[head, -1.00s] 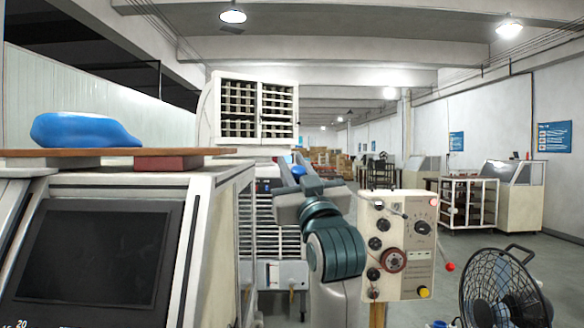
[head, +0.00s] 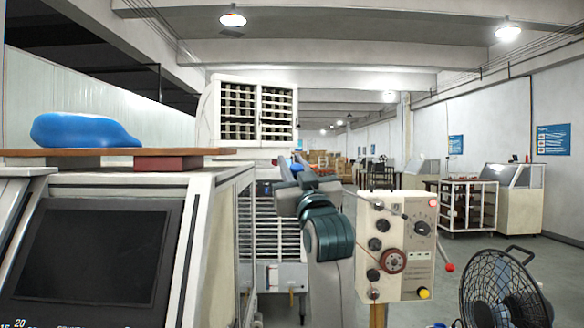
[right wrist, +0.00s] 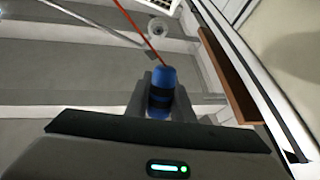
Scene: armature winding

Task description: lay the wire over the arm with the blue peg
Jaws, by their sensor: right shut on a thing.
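My right gripper (right wrist: 160,100) is shut on a blue handle with black bands (right wrist: 161,90) in the right wrist view. The red wire (right wrist: 139,33) runs from the top of the handle up and out of the picture, taut and straight. In the head view my right arm reaches forward in the middle, and its gripper end (head: 303,178) is small and partly hidden by the arm itself. I cannot make out the wire there. I cannot pick out the arm with the blue peg for certain in either view. My left gripper is not in view.
A control box with knobs (head: 398,245) stands right of my arm, and a black fan (head: 505,290) is at the lower right. A cabinet with a dark screen (head: 95,255) fills the left, with a blue bundle (head: 85,130) on its board. The aisle beyond is open.

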